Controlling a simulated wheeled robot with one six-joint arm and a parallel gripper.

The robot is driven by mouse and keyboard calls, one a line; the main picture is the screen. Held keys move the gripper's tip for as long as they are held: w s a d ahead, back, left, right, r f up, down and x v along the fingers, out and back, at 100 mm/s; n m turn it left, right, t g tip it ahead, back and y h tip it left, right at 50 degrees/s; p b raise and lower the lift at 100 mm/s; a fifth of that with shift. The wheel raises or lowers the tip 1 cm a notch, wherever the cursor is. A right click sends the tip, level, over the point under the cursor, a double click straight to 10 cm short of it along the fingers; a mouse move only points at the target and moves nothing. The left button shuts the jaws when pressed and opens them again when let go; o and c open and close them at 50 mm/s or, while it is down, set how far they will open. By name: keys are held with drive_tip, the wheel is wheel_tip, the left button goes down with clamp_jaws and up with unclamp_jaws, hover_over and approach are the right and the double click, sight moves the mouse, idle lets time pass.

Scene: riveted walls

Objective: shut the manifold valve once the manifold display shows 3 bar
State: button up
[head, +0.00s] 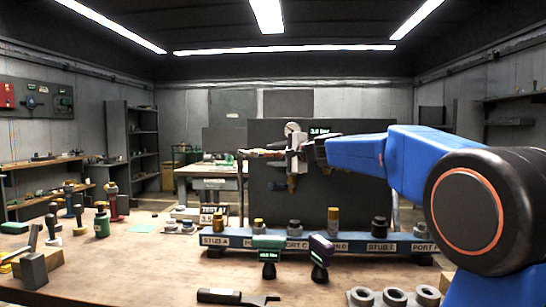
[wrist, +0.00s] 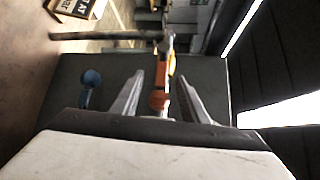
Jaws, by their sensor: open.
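The manifold display (head: 320,131) shows small green text on the dark upright board (head: 350,195); it seems to read about 3.0 bar, but the last digit is unclear. My gripper (head: 292,150) is in front of this board, its jaws open. In the wrist view, an orange-red handle (wrist: 158,98), seemingly the valve's, lies between the two spread fingers of my gripper (wrist: 160,76). I see gaps beside it and cannot tell any contact. A dark pipe (wrist: 100,36) runs beyond it. My gripper and arm hide part of the valve in the head view.
A blue knob (wrist: 91,78) sits left of the fingers. On the bench, a blue rail (head: 225,252) carries labelled fittings. A wrench (head: 235,297) lies in front.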

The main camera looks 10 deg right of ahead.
drive_tip(key=shift+w+a, duration=0.15)
drive_tip(key=shift+w, duration=0.1)
clamp_jaws()
